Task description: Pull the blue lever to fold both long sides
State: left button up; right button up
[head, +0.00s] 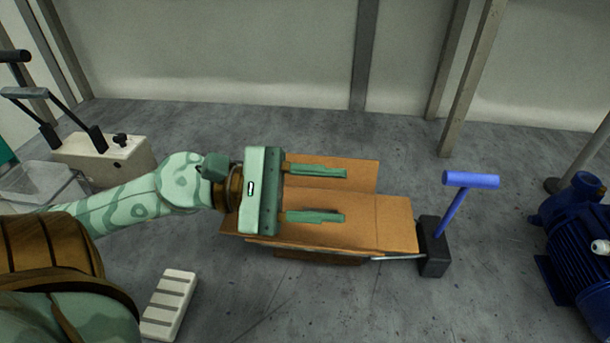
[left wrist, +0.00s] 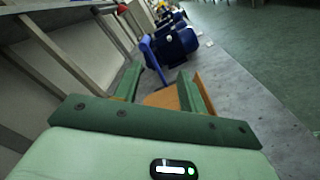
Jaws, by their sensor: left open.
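The blue lever (head: 459,197) stands upright with a slight tilt on a dark base (head: 433,247), right of the cardboard box. Its T-shaped handle (head: 470,180) is at the top. It also shows in the left wrist view (left wrist: 151,55), beyond the fingers. Part of the box is hidden beneath the gripper. My right gripper is not in view.
A blue motor pump (head: 580,240) stands at the right. A white box with a black handle (head: 105,160) and a clear bin (head: 40,182) are at the left. A pale ribbed block (head: 168,303) lies in front. The floor between lever and pump is clear.

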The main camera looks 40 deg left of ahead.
pick_arm(q)
jog(key=p+v, duration=0.2)
jog(key=v, duration=1.4)
